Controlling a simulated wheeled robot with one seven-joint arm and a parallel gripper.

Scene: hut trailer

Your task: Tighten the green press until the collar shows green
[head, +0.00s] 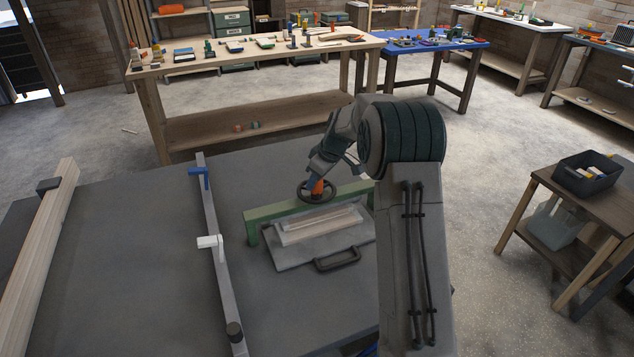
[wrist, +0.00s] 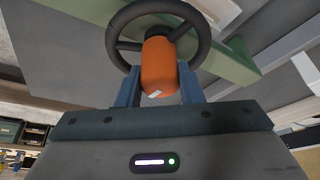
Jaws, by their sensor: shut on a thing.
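The green press (head: 290,208) stands on the dark grey table, a green beam spanning a pale wooden workpiece (head: 318,224). Its black handwheel (head: 317,191) sits on top of the beam, with an orange grip (head: 318,187) on it. In the wrist view the orange grip (wrist: 159,66) stands in front of the wheel (wrist: 128,15), with the green beam (wrist: 225,55) behind. My gripper (wrist: 159,88) is shut on the orange grip, with a blue finger on each side. I cannot make out the collar or its colour in either view.
A grey plate with a black handle (head: 338,260) lies under the workpiece. A metal bar clamp (head: 218,270) and a long wooden beam (head: 38,260) lie to the left. A wooden workbench (head: 250,50) stands behind, and a side table with a dark bin (head: 587,178) is at right.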

